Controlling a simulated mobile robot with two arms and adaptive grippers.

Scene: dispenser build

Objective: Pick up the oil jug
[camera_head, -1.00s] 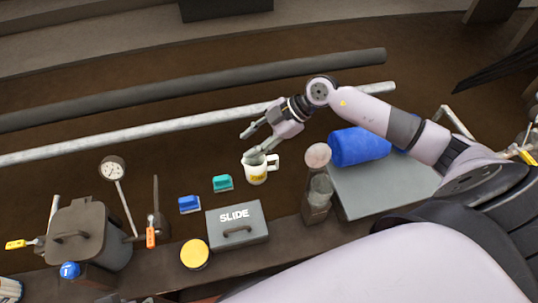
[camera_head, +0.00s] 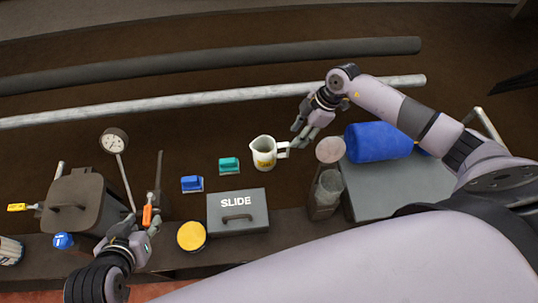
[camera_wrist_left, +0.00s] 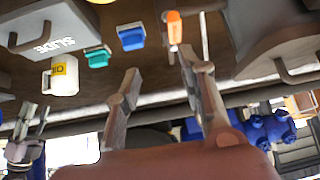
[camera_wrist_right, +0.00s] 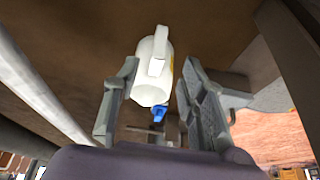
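The oil jug (camera_head: 262,155) is white with a yellow label and stands upright on the table, its handle (camera_head: 283,148) to the right. It also shows in the left wrist view (camera_wrist_left: 64,78). My right gripper (camera_head: 303,136) is open and empty just right of the handle. In the right wrist view the jug (camera_wrist_right: 152,90) appears between the spread fingers, handle facing the gripper, with no clear contact. My left gripper (camera_head: 143,232) is at the lower left, near the orange-handled lever (camera_head: 147,215). Its fingers are apart and empty in the left wrist view (camera_wrist_left: 160,65).
Blue (camera_head: 192,184) and teal (camera_head: 229,166) blocks sit left of the jug. The grey SLIDE box (camera_head: 245,222) is in front of it. A long pale pipe (camera_head: 200,101) runs behind.

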